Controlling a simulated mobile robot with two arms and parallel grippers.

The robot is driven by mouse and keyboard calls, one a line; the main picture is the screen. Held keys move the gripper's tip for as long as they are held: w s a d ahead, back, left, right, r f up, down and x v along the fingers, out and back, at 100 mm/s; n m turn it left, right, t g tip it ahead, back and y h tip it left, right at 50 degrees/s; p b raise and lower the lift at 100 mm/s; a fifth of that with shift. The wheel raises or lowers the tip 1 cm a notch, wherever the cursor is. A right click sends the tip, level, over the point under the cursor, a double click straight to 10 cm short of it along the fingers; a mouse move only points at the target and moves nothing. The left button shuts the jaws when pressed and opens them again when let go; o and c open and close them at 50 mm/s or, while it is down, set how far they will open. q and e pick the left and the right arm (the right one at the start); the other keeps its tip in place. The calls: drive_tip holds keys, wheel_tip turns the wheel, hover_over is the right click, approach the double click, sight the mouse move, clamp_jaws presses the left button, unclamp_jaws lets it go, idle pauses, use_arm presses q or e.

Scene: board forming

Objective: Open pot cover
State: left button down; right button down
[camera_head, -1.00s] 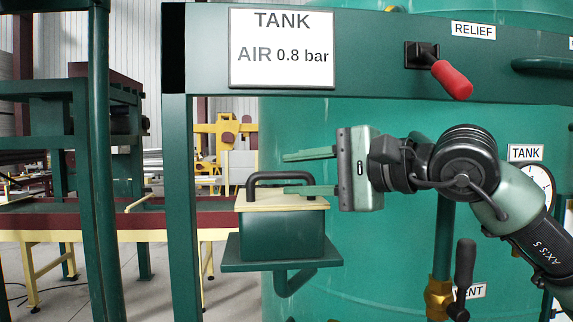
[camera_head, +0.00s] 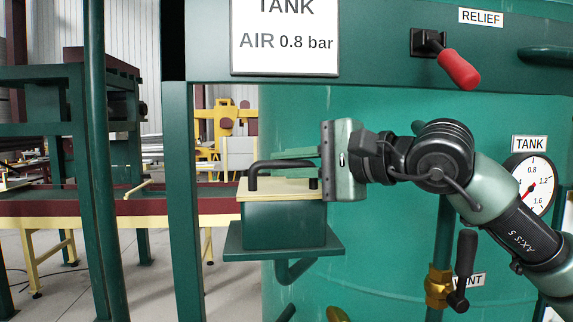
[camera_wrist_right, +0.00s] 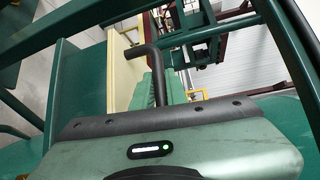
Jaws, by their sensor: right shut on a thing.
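The pot is a green box (camera_head: 284,226) on a green shelf bracket in the head view. Its flat cream cover (camera_head: 268,190) lies on top, with no gap that I can make out. A black bar handle (camera_head: 262,166) rises from the cover; it also shows in the right wrist view (camera_wrist_right: 143,51). My right gripper (camera_head: 290,159) comes in from the right, just above the cover, and is shut on the handle. The green fingers (camera_wrist_right: 160,84) hide part of the handle in the wrist view. My left gripper is not in view.
A large green tank stands behind, under a frame beam with a red relief lever (camera_head: 458,70). A pressure gauge (camera_head: 530,185) and a black-handled vent valve (camera_head: 463,270) are at right. A green post (camera_head: 178,200) stands left of the pot.

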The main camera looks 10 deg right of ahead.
sight(285, 188)
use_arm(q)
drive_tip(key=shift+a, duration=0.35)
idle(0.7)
use_arm(e)
drive_tip(key=r, duration=0.1)
drive_tip(key=w+r, duration=0.1)
drive_tip(key=shift+r+p, duration=0.3)
drive_tip(key=shift+r, duration=0.05)
drive_tip(key=shift+w+r, duration=0.15)
drive_tip(key=shift+r, duration=0.05)
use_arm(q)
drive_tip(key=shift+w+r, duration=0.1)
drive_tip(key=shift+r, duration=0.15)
use_arm(e)
drive_tip(key=c, duration=1.5)
unclamp_jaws()
drive_tip(key=shift+f, duration=0.1)
drive_tip(key=shift+o, duration=0.3)
drive_tip(key=shift+a, duration=0.2)
drive_tip(key=shift+d, duration=0.1)
